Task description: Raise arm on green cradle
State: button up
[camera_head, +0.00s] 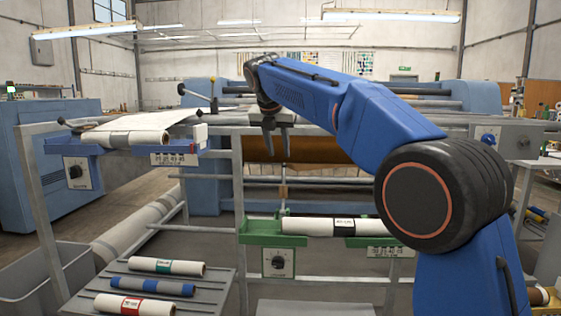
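The green cradle (262,227) is on the frame at the centre, below my gripper. It bears a white roll (312,226) with dark bands, lying level. A thin rod (283,191) with a pale, brownish upper part stands near-upright by the cradle's left end; it looks like the cradle's arm, but I cannot tell where it joins. My gripper (277,152) points down above this rod, its two fingers apart with nothing seen between them. The fingertips appear a little above the rod's top; depth is hard to tell. My forearm hides what is behind it at right.
A blue cradle (95,150) with a white roll (138,137) stands at upper left. A rack (210,287) at lower left holds several banded rolls. Below the green cradle is a dial (279,262). Brown sheet (330,150) and press rollers lie behind my gripper. Frame posts (240,200) stand nearby.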

jog(key=shift+v, duration=1.3)
jog(key=s+d+f+m+g, duration=0.1)
jog(key=s+d+f+m, duration=0.3)
jog(key=s+d+m, duration=0.55)
jog(key=s+d+f+m, duration=0.55)
jog(key=s+d, duration=0.45)
jog(key=d, duration=0.4)
jog(key=s+d+f+m, duration=0.5)
jog(key=s+f+m, duration=0.4)
jog(key=s+f, duration=0.3)
jog(key=s+d+f+m+y, duration=0.1)
jog(key=s+d+f+m, duration=0.4)
jog(key=s+f+m, duration=0.4)
jog(key=s+f, duration=0.3)
jog(key=s, duration=0.3)
jog(key=shift+f, duration=0.4)
